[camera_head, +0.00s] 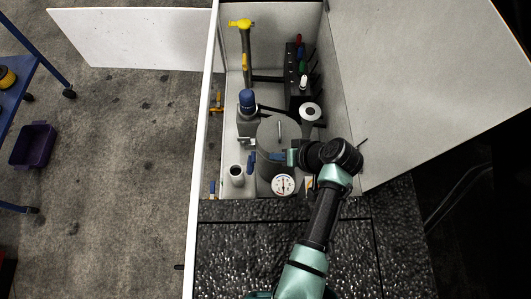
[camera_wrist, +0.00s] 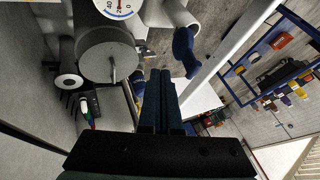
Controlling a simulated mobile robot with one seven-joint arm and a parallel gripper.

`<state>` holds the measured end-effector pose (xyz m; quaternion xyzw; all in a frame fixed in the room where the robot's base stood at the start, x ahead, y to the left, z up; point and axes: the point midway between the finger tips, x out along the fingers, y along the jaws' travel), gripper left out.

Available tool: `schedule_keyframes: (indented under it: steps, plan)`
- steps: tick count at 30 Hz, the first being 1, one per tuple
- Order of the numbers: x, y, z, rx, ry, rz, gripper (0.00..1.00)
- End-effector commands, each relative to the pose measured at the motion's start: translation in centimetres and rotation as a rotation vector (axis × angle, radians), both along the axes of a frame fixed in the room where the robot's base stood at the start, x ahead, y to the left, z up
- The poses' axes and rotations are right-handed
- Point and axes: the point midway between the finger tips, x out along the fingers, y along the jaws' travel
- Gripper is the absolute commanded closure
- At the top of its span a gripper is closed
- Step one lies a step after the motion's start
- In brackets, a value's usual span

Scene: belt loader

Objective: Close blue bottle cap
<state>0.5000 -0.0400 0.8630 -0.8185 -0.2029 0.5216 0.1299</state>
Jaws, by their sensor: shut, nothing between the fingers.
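A blue cap (camera_head: 247,97) sits on top of a grey bottle-like container (camera_head: 247,126) at the left side of the open compartment, in the head view. I cannot tell whether the cap is fully closed. My gripper (camera_head: 281,157) is low over the large grey tank, below and to the right of the blue cap and apart from it. In the wrist view, the fingers (camera_wrist: 160,75) are together with nothing between them. A blue handle-like piece (camera_wrist: 184,50) shows beyond the fingertips; in the head view a blue piece (camera_head: 251,162) is left of my gripper.
The grey tank (camera_head: 270,132) with an upright rod fills the middle. A pressure gauge (camera_head: 283,185) and an open grey pipe (camera_head: 237,173) stand at the front. A yellow-topped post (camera_head: 243,50) and a black rack (camera_head: 299,80) stand behind. A white wall (camera_head: 204,130) bounds the left.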

Motion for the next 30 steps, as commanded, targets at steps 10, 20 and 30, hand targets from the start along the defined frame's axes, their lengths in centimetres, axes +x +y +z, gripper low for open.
schedule_keyframes:
  steps: [10, 20, 30]
  plan:
    - [-0.1, 3.3, 0.3, -0.001, -0.002, 0.001, 1.00]
    - [-0.1, 3.3, 0.3, -0.001, -0.002, 0.001, 1.00]
    - [-0.1, 4.4, 1.1, -0.083, -0.002, 0.006, 1.00]
